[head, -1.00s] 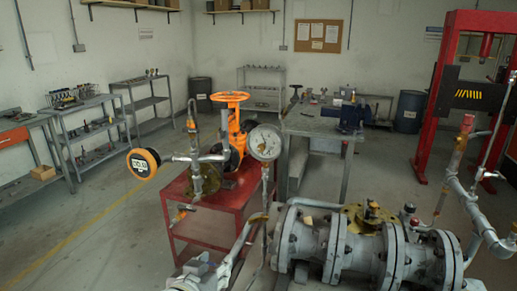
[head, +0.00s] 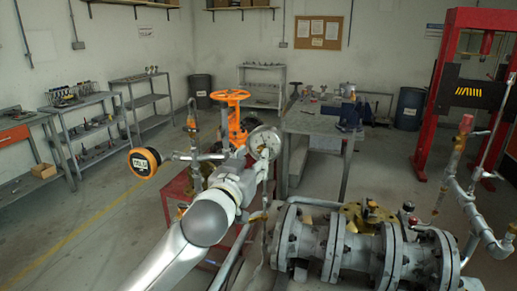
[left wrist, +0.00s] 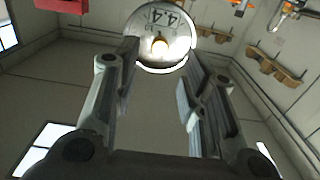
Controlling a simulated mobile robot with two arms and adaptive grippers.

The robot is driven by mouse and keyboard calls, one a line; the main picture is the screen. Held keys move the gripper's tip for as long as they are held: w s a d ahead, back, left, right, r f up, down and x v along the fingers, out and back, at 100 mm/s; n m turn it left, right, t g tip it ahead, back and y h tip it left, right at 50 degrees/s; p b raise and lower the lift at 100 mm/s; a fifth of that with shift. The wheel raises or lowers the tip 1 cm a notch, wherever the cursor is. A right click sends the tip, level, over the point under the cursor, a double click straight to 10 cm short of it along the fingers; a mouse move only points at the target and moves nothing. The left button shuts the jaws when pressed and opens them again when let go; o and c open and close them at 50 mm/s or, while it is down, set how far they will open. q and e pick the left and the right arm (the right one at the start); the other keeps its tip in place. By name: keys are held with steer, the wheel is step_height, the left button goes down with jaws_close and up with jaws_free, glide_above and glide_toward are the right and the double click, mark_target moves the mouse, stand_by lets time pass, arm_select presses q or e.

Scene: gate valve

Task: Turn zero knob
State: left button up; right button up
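A round gauge with a pale face (head: 264,143) stands on a pipe in the middle of the head view. In the left wrist view, a round grey disc (left wrist: 150,20) with dark markings carries a small pale yellowish knob (left wrist: 160,46) at its middle. My left gripper (head: 246,163) is just left of and below the gauge in the head view, partly covering it. In the left wrist view its two fingers (left wrist: 160,62) are spread apart, with the knob between and beyond their tips. I cannot tell whether they touch the disc. My right gripper is not in view.
An orange digital gauge (head: 145,163) is left of my gripper. An orange valve (head: 232,97) stands behind on a red table (head: 178,187). A large flanged pipe (head: 345,245) fills the lower right. A grey workbench (head: 315,122) is further back.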

mark_target(260, 149)
arm_select(q)
steer(key=shift+p+x, duration=0.55)
steer(key=shift+x, duration=2.1)
jaws_close()
